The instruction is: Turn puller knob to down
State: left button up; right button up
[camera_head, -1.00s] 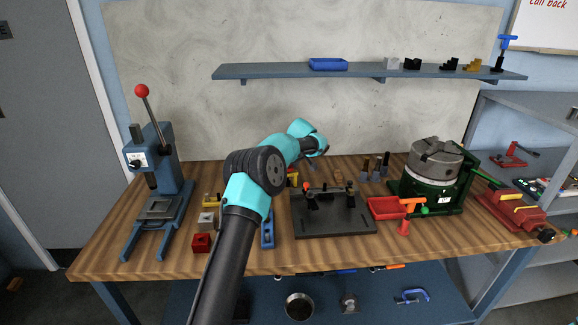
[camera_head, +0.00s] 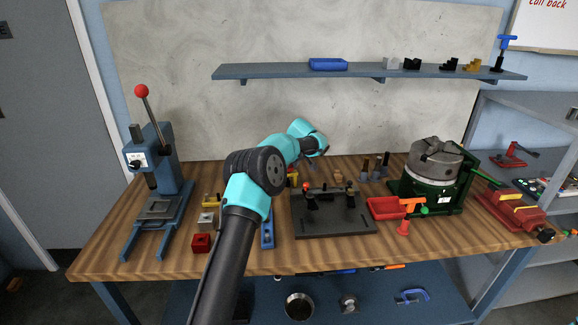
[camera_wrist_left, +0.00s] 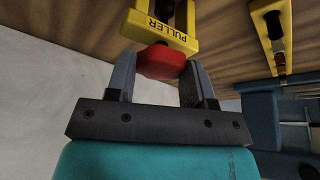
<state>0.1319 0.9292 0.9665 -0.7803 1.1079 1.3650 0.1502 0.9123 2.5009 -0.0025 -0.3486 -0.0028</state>
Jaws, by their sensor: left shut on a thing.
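In the left wrist view the puller (camera_wrist_left: 166,33) is a yellow block frame marked PULLER, with the lettering upside down. A red faceted knob (camera_wrist_left: 161,62) sits at its near end. My left gripper (camera_wrist_left: 160,66) is shut on the red knob, one grey finger at each side of it. In the head view a small yellow part of the puller (camera_head: 293,178) shows at the back of the bench, beside my arm. My left arm hides much of that spot, and the fingers are not clear there. My right gripper is not in view.
A second yellow tool (camera_wrist_left: 273,25) stands to the right in the wrist view. On the bench (camera_head: 100,262) are a blue press (camera_head: 170,165) at left, a dark fixture plate (camera_head: 335,225) in the middle, a red tray (camera_head: 386,208) and a green-based chuck (camera_head: 434,190) at right.

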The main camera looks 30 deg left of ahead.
pick_arm(q)
jog(key=o, duration=0.9)
jog(key=shift+o, duration=0.2)
jog(key=v, duration=1.7)
jog(key=shift+r, duration=0.2)
jog(key=shift+d, duration=0.1)
